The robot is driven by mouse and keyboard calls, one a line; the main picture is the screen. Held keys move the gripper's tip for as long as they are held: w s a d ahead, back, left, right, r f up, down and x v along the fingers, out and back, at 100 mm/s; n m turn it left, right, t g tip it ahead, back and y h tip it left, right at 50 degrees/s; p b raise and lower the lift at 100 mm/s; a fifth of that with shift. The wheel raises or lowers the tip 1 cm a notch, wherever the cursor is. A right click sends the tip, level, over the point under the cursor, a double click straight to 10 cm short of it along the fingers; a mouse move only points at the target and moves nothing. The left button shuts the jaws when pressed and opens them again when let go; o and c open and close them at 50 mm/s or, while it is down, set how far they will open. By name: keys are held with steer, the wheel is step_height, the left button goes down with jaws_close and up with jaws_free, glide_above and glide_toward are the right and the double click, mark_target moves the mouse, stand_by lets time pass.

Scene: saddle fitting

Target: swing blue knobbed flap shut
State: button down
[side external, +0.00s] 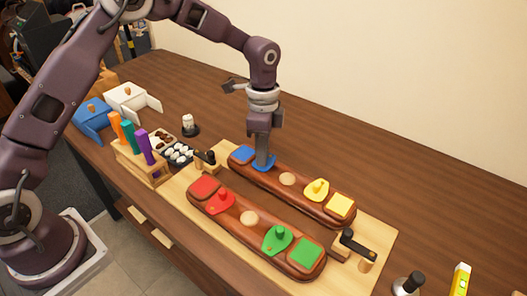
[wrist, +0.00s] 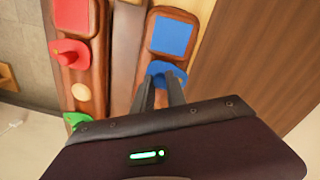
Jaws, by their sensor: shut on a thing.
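The blue knobbed flap (side external: 266,166) is on the back dark-wood bar (side external: 330,205), beside a blue square (side external: 243,153) at the bar's far left end. The square lies uncovered. My gripper (side external: 263,158) points straight down over the flap, shut on its knob, which the fingers mostly hide. In the wrist view the flap (wrist: 160,71) shows just past the fingertips (wrist: 164,84), with the blue square (wrist: 172,35) beyond it.
The front bar (side external: 250,232) carries a red flap (side external: 221,203) and a green flap (side external: 277,238). A yellow flap (side external: 317,189) is farther along the back bar. A black-handled clamp (side external: 355,245) stands at the right, another (side external: 206,157) at the left. Bare table lies behind.

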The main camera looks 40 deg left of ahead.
stand_by(0.4)
steer(key=c, duration=1.3)
jaws_free()
steer(key=shift+c, duration=0.2)
step_height(320, 180, up, 7)
steer(key=shift+w+a+r, duration=0.1)
steer(key=shift+w, duration=0.05)
